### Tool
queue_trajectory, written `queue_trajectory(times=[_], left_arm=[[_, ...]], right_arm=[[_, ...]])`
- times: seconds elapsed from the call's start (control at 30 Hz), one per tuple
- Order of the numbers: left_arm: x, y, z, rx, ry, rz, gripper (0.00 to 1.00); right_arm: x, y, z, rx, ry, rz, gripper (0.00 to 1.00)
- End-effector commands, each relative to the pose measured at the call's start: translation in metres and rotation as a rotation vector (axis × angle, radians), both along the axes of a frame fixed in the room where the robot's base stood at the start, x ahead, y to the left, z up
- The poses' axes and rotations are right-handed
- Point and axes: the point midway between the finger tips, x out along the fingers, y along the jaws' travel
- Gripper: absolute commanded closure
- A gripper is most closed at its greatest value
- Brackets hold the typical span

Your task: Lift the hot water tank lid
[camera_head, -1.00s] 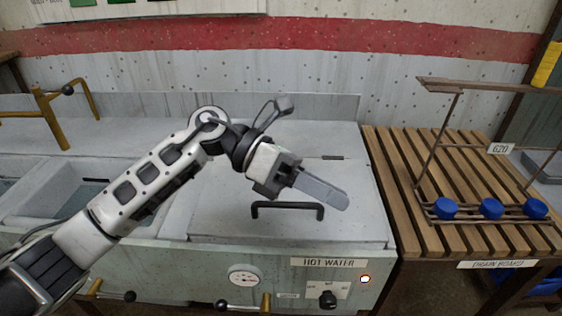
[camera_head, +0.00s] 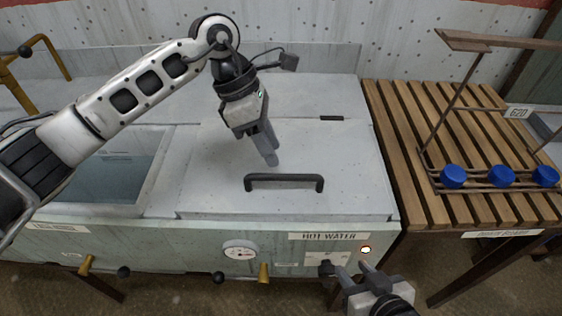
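The hot water tank lid (camera_head: 330,153) is a grey flat panel lying closed on the tank, with a black bar handle (camera_head: 284,180) near its front edge. The tank front carries a "HOT WATER" label (camera_head: 322,236). My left gripper (camera_head: 270,160) points down above the lid, just behind and left of the handle, apart from it. Its fingers look close together, but their gap is not clear. My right gripper (camera_head: 349,268) is at the bottom, in front of the tank's control panel, with its two fingers apart and nothing seen between them.
An open water basin (camera_head: 150,180) lies left of the lid. A slatted wooden drain board (camera_head: 395,130) stands to the right, holding a metal rack (camera_head: 455,110) with blue round pieces (camera_head: 453,176). A gauge (camera_head: 240,250) and a lit lamp (camera_head: 366,249) are on the tank front.

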Motion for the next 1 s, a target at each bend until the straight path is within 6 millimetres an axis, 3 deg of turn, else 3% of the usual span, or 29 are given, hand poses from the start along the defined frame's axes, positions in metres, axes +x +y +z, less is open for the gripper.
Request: queue_trajectory(times=[0.1,0.3,0.7,0.83,1.0], left_arm=[[-0.005,-0.009,-0.021,-0.001,0.004,0.000,0.64],[-0.009,-0.019,-0.043,-0.001,0.002,0.002,0.64],[-0.010,-0.022,-0.051,-0.001,0.000,0.000,0.64],[-0.010,-0.022,-0.050,-0.001,0.000,0.000,0.97],[-0.010,-0.021,-0.050,-0.001,0.000,0.001,1.00]], right_arm=[[-0.001,-0.001,0.000,-0.009,0.006,0.003,0.64],[0.000,-0.002,0.001,-0.014,0.003,0.006,0.64],[0.001,-0.002,0.002,-0.017,-0.001,0.007,0.64],[0.001,-0.002,0.002,-0.017,-0.001,0.007,0.64],[0.001,-0.001,0.002,-0.016,-0.001,0.008,0.64]])
